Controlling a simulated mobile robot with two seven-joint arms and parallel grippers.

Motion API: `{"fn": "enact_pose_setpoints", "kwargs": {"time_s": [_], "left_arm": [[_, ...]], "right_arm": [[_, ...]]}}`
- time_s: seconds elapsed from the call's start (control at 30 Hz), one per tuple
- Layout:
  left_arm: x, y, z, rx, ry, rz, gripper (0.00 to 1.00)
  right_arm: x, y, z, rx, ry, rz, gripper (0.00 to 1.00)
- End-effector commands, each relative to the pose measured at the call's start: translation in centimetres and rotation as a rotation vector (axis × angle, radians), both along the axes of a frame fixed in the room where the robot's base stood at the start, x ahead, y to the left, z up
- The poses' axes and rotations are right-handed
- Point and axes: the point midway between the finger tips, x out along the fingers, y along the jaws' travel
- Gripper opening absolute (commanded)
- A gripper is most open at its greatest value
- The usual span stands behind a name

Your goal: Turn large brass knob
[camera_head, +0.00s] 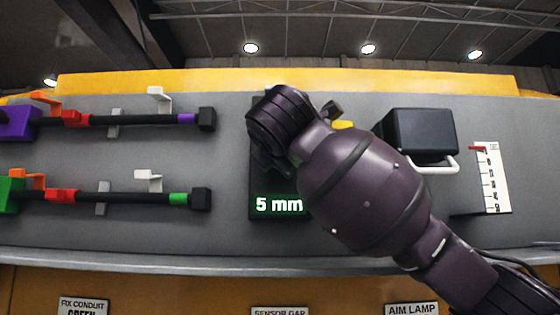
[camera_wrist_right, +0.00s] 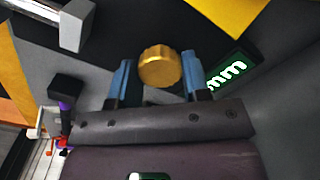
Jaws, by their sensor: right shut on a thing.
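The large brass knob (camera_wrist_right: 160,67) shows in the right wrist view as a round golden cap with a ridged edge. My right gripper (camera_wrist_right: 156,63) has its two blue-padded fingers on either side of the knob and is shut on it. In the head view my right arm comes in from the lower right and hides the knob. A dark panel (camera_head: 262,207) behind the arm has a lit green-edged readout (camera_head: 279,205) that reads "5 mm". Part of the readout also shows in the right wrist view (camera_wrist_right: 228,75). My left gripper is not in view.
Two dark rods with coloured clips (camera_head: 140,119) (camera_head: 135,198) lie at the left of the grey board. A black box (camera_head: 420,131) with a white handle (camera_head: 440,166) and a white scale with a red pointer (camera_head: 491,178) are at the right. Labels line the lower edge.

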Motion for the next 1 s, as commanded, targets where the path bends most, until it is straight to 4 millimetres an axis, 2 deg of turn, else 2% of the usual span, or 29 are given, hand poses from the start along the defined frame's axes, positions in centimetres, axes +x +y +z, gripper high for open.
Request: {"fn": "enact_pose_setpoints", "kwargs": {"time_s": [1.0], "left_arm": [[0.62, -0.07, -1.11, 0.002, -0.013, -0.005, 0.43]], "right_arm": [[0.01, -0.01, -0.18, 0.966, 0.002, 0.0, 0.2]]}}
